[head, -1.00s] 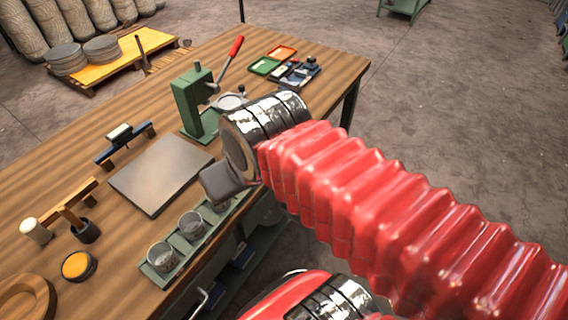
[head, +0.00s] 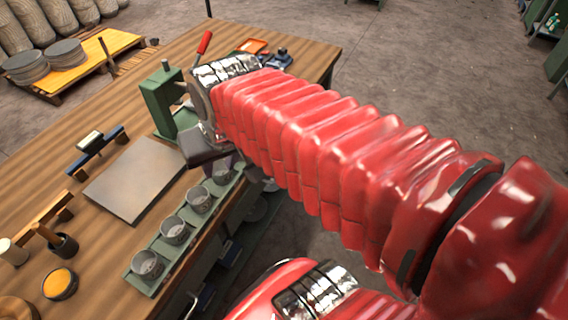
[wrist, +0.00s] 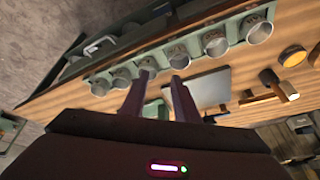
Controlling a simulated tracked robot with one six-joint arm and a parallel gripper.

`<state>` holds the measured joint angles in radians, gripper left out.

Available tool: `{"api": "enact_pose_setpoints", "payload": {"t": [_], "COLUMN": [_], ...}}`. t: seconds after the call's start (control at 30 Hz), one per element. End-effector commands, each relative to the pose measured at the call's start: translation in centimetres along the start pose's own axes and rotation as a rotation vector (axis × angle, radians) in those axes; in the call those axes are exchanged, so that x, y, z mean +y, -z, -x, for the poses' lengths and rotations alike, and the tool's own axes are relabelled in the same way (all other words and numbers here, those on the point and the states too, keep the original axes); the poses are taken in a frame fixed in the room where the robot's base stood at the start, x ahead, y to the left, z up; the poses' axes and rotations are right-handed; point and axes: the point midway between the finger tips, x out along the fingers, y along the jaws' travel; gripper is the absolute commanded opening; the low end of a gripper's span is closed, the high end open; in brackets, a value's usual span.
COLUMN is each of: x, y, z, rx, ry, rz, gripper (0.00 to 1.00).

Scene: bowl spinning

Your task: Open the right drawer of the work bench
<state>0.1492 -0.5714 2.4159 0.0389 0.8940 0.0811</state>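The wooden work bench (head: 150,120) fills the left of the head view. A pale bar handle (wrist: 100,45) shows on its front at the upper left of the wrist view, at the end of the bench that is right in the head view. My arm seems to hide that handle in the head view. Another handle (head: 190,305) shows low at the front edge in the head view. My gripper (wrist: 162,75) is open and empty, its two fingers apart above the bench top. In the head view its dark end (head: 203,148) is beside the green press, apart from the handles.
A green tray with several metal cups (head: 175,230) lines the front edge. Behind it are a grey plate (head: 135,178), the green press (head: 165,105) with a red lever, and small tools. Open floor (head: 430,80) lies right of the bench.

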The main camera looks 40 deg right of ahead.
Motion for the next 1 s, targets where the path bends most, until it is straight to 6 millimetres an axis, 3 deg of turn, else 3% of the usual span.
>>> {"api": "enact_pose_setpoints", "payload": {"t": [0.2, 0.5, 0.8, 1.0], "x": [4.1, 10.8, 18.8, 22.6], "y": [2.6, 4.9, 5.3, 4.8], "z": [-2.6, -6.5, -10.7, -12.6], "rx": [-0.068, -0.145, -0.212, -0.238], "ry": [-0.030, -0.060, -0.082, -0.088], "rz": [-0.216, -0.512, -0.813, -0.950], "gripper": [0.28, 0.28, 0.28, 0.28]}}
